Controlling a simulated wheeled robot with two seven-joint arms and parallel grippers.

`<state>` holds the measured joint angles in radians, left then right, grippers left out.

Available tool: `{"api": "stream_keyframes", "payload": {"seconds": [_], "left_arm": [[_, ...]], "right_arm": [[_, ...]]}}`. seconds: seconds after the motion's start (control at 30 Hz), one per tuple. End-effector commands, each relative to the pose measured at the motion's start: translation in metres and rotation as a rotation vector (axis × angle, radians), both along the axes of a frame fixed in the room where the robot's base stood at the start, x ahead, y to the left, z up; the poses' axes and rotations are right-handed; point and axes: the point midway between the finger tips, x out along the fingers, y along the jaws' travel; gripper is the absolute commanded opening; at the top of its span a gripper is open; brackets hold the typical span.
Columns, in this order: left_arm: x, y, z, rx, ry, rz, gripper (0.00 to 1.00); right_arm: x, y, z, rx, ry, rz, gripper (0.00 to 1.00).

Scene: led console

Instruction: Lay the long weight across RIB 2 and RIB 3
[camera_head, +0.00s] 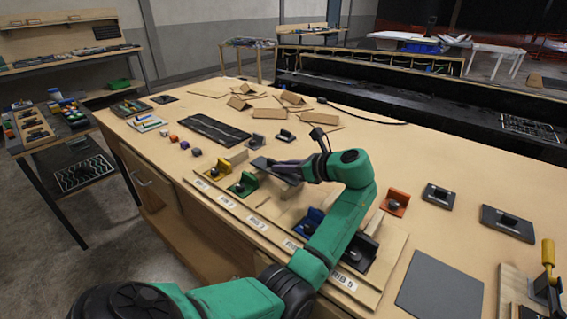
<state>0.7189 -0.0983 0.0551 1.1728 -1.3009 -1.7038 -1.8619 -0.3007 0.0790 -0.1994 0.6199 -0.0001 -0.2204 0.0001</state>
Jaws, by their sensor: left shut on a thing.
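My left gripper (303,169) is shut on the long weight (275,167), a dark grey bar, and holds it over the labelled rib board (275,236). The RIB 2 label (226,201) and RIB 3 label (258,222) show on the board's front edge. A green block with a black clamp (243,184) stands near RIB 2, left of the bar. The area behind RIB 3 lies under and beside my gripper, partly hidden. I cannot tell whether the bar touches anything below. My right gripper is not in view.
A blue clamp block (307,221) and a dark clamp (358,253) stand along the board, partly behind my arm. An orange block (395,202) stands farther right. Small coloured cubes (184,145) and a black mat (212,131) lie left. The bench's right middle has free room.

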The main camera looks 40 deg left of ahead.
Motion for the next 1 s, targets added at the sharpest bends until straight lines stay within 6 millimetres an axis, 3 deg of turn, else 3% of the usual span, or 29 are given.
{"api": "stream_keyframes", "payload": {"seconds": [0.03,0.07,0.1,0.13,0.43,0.57,0.9,1.0], "left_arm": [[0.0,0.0,0.002,0.003,-0.003,0.0,0.0],[0.0,0.0,0.0,0.001,-0.001,0.0,0.25],[0.0,0.0,0.0,0.001,-0.001,-0.001,0.4],[0.0,0.0,0.0,0.001,-0.001,-0.001,0.47],[0.0,0.0,0.001,0.001,-0.002,0.0,0.47],[0.001,0.0,0.01,0.001,-0.009,0.001,0.47],[0.003,-0.086,0.048,0.0,-0.005,-0.003,0.47],[0.003,-0.102,0.056,0.001,-0.004,-0.002,0.47]], "right_arm": [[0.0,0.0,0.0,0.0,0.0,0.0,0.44],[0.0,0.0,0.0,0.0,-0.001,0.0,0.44],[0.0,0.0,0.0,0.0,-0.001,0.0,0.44],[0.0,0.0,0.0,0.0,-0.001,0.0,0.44],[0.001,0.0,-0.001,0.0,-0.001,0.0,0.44],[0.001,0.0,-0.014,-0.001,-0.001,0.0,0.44],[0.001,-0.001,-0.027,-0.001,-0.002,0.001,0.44],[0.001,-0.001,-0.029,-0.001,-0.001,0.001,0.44]]}}
